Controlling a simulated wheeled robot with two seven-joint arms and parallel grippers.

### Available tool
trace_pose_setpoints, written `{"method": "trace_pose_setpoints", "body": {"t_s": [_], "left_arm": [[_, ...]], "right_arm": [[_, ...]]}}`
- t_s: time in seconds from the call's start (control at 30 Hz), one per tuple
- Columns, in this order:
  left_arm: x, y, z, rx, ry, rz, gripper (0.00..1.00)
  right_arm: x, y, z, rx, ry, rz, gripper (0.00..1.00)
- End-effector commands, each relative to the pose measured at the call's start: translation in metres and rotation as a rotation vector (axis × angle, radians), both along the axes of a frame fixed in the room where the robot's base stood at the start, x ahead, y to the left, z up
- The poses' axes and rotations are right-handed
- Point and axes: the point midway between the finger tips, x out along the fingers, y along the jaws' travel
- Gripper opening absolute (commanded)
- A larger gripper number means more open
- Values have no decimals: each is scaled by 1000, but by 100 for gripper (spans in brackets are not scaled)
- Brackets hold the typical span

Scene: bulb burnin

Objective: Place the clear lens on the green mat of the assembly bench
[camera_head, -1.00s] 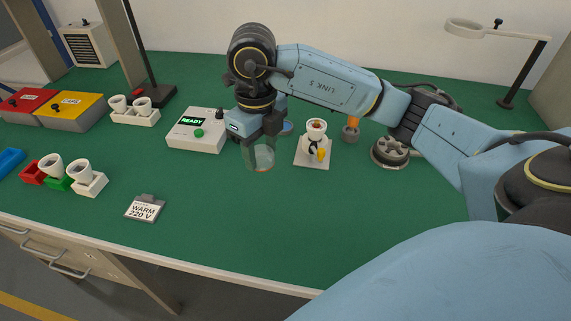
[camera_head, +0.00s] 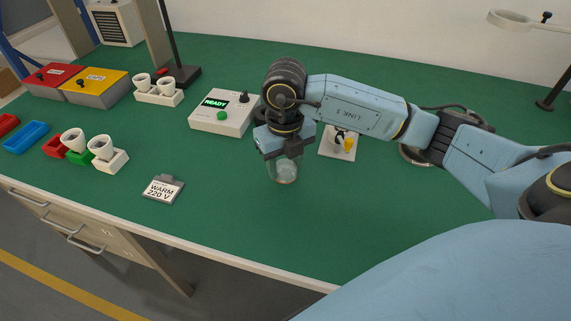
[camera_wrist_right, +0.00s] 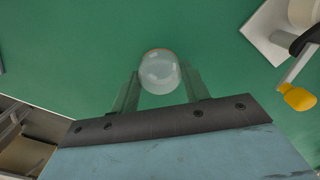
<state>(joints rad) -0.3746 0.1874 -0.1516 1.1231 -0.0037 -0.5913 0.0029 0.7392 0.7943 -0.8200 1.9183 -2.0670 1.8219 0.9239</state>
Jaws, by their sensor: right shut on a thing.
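The clear lens (camera_head: 284,171) is a transparent, glass-like cup shape. My right gripper (camera_head: 283,158) is shut on it and points down over the green mat (camera_head: 230,200) of the bench. In the right wrist view the lens (camera_wrist_right: 159,72) shows as a round clear dome between the two fingers of my right gripper (camera_wrist_right: 160,88), with green mat (camera_wrist_right: 60,60) behind it. I cannot tell whether the lens touches the mat or hangs just above it. My left gripper is not in view.
A white plate (camera_head: 328,150) with a black and yellow part stands right of the gripper. A white box reading READY (camera_head: 222,122) stands behind left. A WARM 220 V sign (camera_head: 162,189) and white cups (camera_head: 100,148) are at left. The front mat is clear.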

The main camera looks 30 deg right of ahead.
Motion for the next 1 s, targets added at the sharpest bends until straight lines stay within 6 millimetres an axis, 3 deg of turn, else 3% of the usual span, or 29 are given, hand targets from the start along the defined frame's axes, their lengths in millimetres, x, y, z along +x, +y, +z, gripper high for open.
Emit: {"method": "trace_pose_setpoints", "body": {"t_s": [0.47, 0.5, 0.63, 1.0], "left_arm": [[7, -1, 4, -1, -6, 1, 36], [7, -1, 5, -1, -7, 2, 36], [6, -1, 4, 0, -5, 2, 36], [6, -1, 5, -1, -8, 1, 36]], "right_arm": [[0, 0, -6, 0, -2, 1, 25], [0, 0, -5, 0, -2, 1, 51], [0, 0, -5, 0, -2, 1, 67], [0, 0, -2, 0, -2, 1, 67]]}}
